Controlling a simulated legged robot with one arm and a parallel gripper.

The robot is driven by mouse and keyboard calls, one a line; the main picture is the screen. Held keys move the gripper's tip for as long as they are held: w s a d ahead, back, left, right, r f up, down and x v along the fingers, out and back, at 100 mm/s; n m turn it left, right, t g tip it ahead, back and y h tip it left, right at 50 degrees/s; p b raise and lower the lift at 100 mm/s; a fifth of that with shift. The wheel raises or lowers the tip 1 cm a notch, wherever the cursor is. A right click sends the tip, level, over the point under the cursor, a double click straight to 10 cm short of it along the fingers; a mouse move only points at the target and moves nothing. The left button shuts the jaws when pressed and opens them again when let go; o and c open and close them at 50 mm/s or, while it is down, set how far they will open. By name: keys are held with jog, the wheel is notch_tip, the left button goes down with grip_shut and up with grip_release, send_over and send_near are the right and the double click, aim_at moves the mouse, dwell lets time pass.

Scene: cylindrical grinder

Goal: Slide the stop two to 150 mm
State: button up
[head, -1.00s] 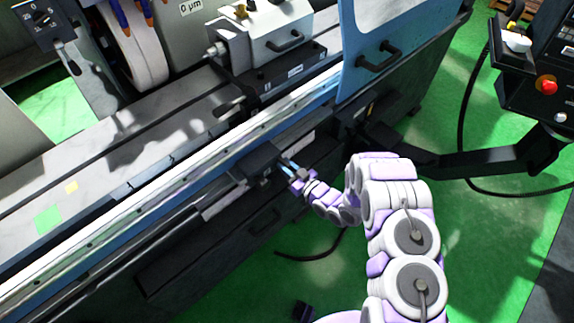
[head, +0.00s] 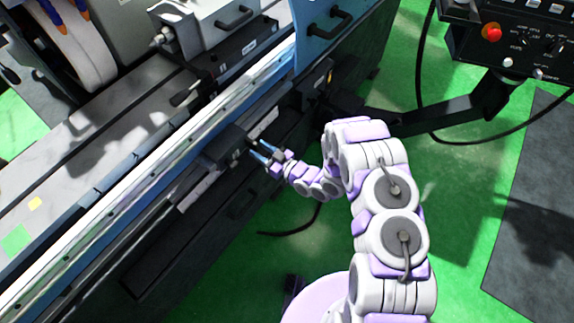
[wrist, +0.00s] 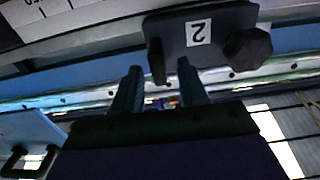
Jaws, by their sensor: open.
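Stop two is a dark block with a white label "2" (wrist: 198,33) in the wrist view, above my fingertips. A dark knob (wrist: 249,49) sits at its right end, and a narrow dark lever or pin (wrist: 157,62) points down from its left end. My gripper (wrist: 160,72) is open and empty, its two fingers apart. In the picture the narrow piece lies between the fingertips; contact cannot be told. In the head view my gripper (head: 259,151) is at the dark block (head: 226,147) on the machine's front rail. The label is not readable there.
A scale strip (wrist: 40,12) with tick marks shows at upper left in the wrist view; its numbers are unreadable. The blue door with a black handle (head: 327,20) and the control panel (head: 510,40) stand to the right. Green floor (head: 260,270) is open in front.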

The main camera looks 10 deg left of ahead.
jog(key=v, duration=1.4)
jog(key=shift+p, duration=0.35)
jog(key=shift+a+f, duration=0.1)
